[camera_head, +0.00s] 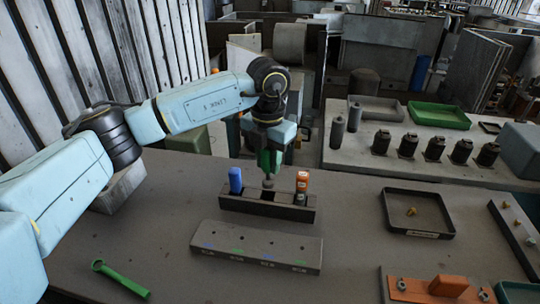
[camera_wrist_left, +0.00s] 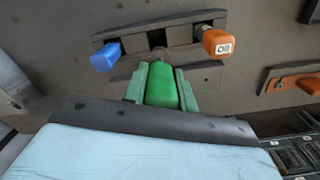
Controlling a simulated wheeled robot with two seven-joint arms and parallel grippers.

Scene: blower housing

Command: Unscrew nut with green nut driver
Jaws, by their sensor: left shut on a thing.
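My left gripper (camera_head: 269,160) is shut on the green nut driver (camera_wrist_left: 162,85), whose green handle sits between the fingers in the left wrist view. The driver points down over the middle of the dark tool rack (camera_head: 262,208), between the blue driver (camera_head: 235,181) and the orange driver (camera_head: 302,182). Its grey tip shows near the rack top; I cannot tell whether it is still in the slot. Small nut-like pieces show on the orange fixture (camera_head: 446,286) at the lower right and on the strip (camera_head: 515,235) at the right edge. My right gripper is out of view.
A grey block with holes (camera_head: 256,247) lies in front of the rack. A green wrench (camera_head: 118,280) lies at the front left. A back bench holds several dark cylinders and a green tray (camera_head: 438,116).

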